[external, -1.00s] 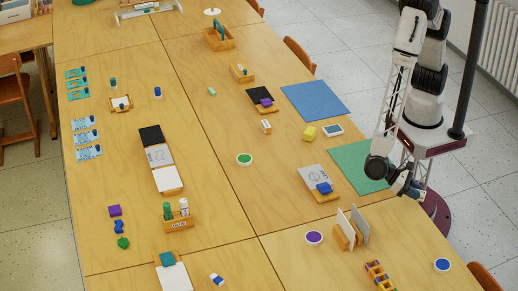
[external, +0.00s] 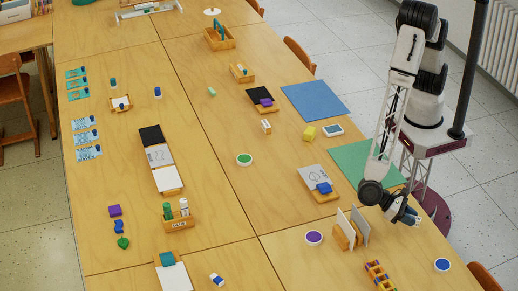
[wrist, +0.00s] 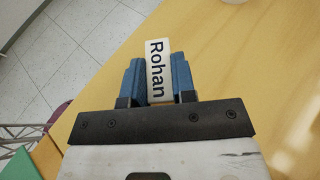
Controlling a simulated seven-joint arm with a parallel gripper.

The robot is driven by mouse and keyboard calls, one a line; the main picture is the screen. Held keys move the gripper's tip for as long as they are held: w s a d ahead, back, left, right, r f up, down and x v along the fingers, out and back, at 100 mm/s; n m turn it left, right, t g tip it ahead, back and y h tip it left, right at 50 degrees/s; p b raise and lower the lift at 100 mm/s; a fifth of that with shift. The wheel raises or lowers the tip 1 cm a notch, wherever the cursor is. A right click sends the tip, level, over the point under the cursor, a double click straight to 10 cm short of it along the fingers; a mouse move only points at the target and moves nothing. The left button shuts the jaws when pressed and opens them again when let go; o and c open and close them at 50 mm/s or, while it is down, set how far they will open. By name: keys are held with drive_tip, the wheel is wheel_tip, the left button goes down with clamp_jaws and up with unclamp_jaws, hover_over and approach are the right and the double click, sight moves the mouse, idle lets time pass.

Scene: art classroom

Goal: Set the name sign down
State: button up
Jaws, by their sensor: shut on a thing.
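The name sign (wrist: 156,84) is a small white plate with "Rohan" in black letters, seen in the wrist view. My gripper (wrist: 157,74) is shut on it, with one blue finger on each side. The word runs lengthwise between the fingers. In the external view my gripper (external: 407,217) is over the right edge of the near right table (external: 405,243), and the sign cannot be made out there. I cannot tell how high the sign is above the wood.
An upright holder with grey panels (external: 358,228) stands left of my gripper. A green mat (external: 352,155) lies behind it. A blue paint pot (external: 442,265) and a rack of small jars (external: 378,275) stand nearer the camera. Bare wood lies between them.

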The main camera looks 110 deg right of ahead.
idle(0.3)
drive_tip(key=shift+f, duration=1.75)
drive_tip(key=o, duration=0.9)
drive_tip(key=shift+f, duration=0.1)
drive_tip(key=shift+v, duration=3.8)
